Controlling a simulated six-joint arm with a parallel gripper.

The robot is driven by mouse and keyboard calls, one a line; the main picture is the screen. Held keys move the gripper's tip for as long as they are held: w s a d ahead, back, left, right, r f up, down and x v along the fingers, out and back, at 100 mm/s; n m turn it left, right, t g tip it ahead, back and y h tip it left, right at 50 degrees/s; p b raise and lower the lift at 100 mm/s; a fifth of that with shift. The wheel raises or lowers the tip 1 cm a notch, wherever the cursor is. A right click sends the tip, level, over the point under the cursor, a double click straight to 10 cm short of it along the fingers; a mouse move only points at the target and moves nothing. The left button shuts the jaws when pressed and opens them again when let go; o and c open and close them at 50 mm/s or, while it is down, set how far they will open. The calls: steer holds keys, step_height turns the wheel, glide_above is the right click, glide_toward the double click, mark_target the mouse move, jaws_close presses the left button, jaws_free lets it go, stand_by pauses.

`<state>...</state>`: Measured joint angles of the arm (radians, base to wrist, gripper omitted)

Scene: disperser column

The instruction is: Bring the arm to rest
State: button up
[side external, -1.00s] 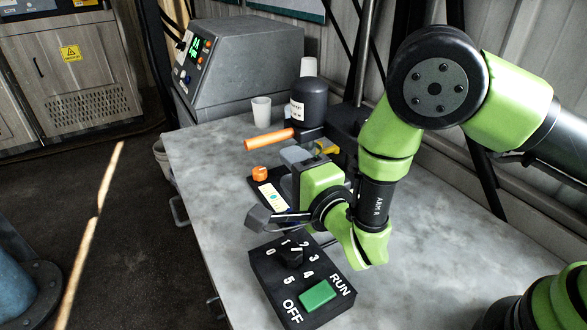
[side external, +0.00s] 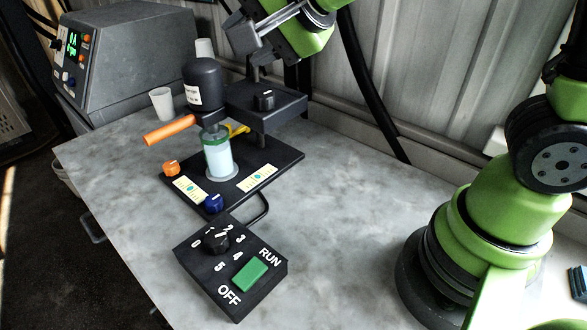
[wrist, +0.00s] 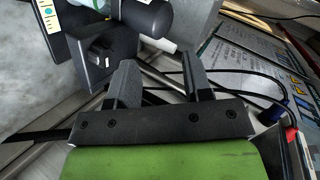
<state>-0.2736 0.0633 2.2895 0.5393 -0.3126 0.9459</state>
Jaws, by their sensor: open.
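My gripper (side external: 246,38) is raised at the top of the side view, above and behind the disperser's black motor head (side external: 204,82). Its jaws are open and empty; in the wrist view the two fingers (wrist: 158,76) stand apart with nothing between them. The disperser stands on a black base plate (side external: 276,158). A clear vessel with pale contents and a green band (side external: 217,155) stands upright under the motor head. An orange handle (side external: 169,131) sticks out to the left. The wrist view shows part of the column's dark block (wrist: 104,58).
A control box (side external: 273,256) with a numbered dial (side external: 215,241) and green switch (side external: 250,274) lies in front. An orange knob (side external: 171,168) and blue knob (side external: 213,203) sit on the base plate. A white cup (side external: 162,104) stands behind. The bench's right middle is clear.

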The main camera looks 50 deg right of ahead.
steer(key=s+d+n+g, duration=0.2)
steer(key=s+n, duration=0.2)
steer(key=s, duration=0.5)
steer(key=s+d+r+n+g, duration=0.1)
steer(key=s+n, duration=0.3)
steer(key=s, duration=0.6)
steer(key=shift+s+d+r+n+g, duration=0.15)
steer(key=shift+d+r+n+g, duration=0.15)
steer(key=shift+d+g, duration=0.5)
